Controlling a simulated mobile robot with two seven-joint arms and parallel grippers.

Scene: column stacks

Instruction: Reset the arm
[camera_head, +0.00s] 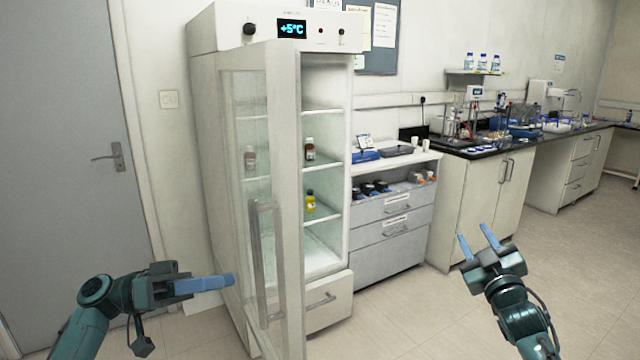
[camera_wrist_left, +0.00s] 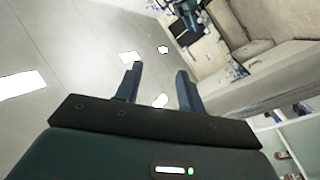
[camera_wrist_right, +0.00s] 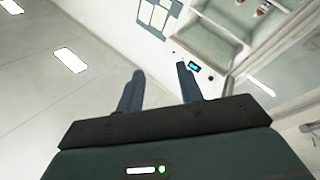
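My left gripper (camera_head: 228,281) is at the lower left in the head view, in front of the fridge's open glass door, seen side-on. In the left wrist view its two blue fingers (camera_wrist_left: 158,78) stand apart with nothing between them. My right gripper (camera_head: 477,240) is at the lower right in the head view, fingers up and spread, empty. The right wrist view also shows its fingers (camera_wrist_right: 160,75) apart. Both grippers look clear of any object, though the left one's gap to the fridge door (camera_head: 278,200) is hard to judge.
The white fridge (camera_head: 222,40) reads +5°C, its door swung out toward me. Inside stand a brown bottle (camera_head: 310,149) and a yellow bottle (camera_head: 310,201). A grey drawer cabinet (camera_head: 385,245) and a black-topped lab bench (camera_head: 470,152) stand to the right. The floor (camera_head: 590,290) at right is clear.

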